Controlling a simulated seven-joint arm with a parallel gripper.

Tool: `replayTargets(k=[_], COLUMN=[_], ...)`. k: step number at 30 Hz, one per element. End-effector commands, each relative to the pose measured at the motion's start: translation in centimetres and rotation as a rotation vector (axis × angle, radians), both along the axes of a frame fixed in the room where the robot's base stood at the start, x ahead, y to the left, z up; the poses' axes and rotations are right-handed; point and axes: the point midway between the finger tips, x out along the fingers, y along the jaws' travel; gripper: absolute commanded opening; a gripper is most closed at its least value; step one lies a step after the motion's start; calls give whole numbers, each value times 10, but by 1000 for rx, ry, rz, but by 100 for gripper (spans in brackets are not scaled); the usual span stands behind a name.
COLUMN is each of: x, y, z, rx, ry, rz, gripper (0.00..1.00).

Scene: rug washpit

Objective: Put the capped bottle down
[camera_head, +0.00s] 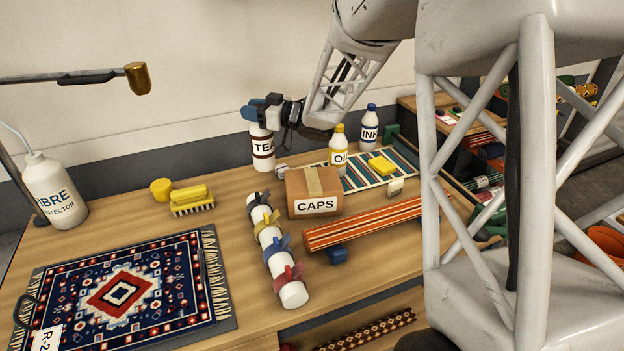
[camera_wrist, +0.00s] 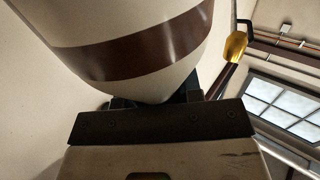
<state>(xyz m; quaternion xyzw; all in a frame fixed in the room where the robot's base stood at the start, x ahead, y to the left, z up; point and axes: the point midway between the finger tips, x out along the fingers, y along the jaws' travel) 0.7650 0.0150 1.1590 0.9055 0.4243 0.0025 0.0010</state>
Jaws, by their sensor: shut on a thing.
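My gripper (camera_head: 262,112) is shut on the upper end of a white bottle marked TEA (camera_head: 263,148), with dark brown bands. The bottle is upright over the back of the workbench (camera_head: 225,195); I cannot tell whether its base touches the wood. My gripper hides its top, so its cap cannot be made out. In the wrist view the bottle's white body and brown band (camera_wrist: 140,45) fill the upper part. A yellow-capped OIL bottle (camera_head: 338,147) and a blue-capped INK bottle (camera_head: 369,130) stand to its right.
A CAPS carton (camera_head: 313,205) and striped mat (camera_head: 390,163) lie right of the held bottle. A strapped white roll (camera_head: 272,245) lies in front. A yellow brush (camera_head: 192,200) and yellow cup (camera_head: 161,190) are left. Bare wood shows between brush and roll.

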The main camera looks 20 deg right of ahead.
Motion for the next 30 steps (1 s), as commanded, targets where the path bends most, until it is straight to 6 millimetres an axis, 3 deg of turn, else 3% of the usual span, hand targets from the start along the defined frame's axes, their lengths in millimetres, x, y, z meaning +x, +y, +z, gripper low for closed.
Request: replayTargets(k=[15,30], x=[-110,-208], y=[-64,-94], z=[21,25], rx=[0,-1], ry=[-4,1], rz=[-47,-84], gripper=[0,0])
